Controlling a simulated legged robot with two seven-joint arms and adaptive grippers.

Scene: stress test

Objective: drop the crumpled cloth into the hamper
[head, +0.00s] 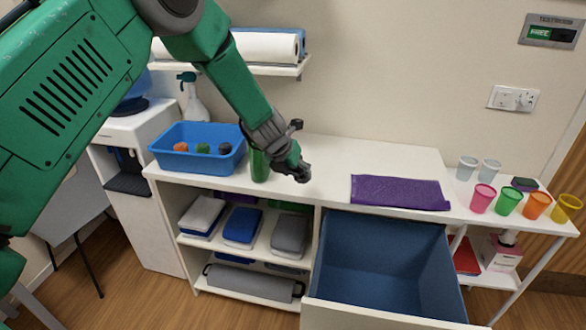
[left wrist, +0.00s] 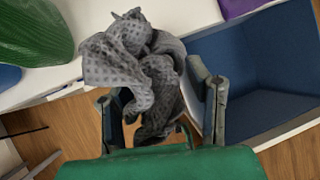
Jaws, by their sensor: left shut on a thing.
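The crumpled grey waffle-textured cloth (left wrist: 135,65) sits between the two fingers of my left gripper (left wrist: 160,100) in the left wrist view. The gripper is shut on it. In the head view my left gripper (head: 302,172) is over the front part of the counter, and I cannot make out the cloth there. An open white-fronted drawer with a blue inside (head: 385,262) is below and to the right of the gripper; it also shows at the right of the left wrist view (left wrist: 275,75). I see no separate hamper. My right gripper is not in view.
A green bottle (head: 259,166) stands close left of my gripper, beside a blue bin (head: 180,160). A folded purple cloth (head: 400,192) lies on the counter (head: 330,165) to the right. Several coloured cups (head: 508,201) stand at the right end.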

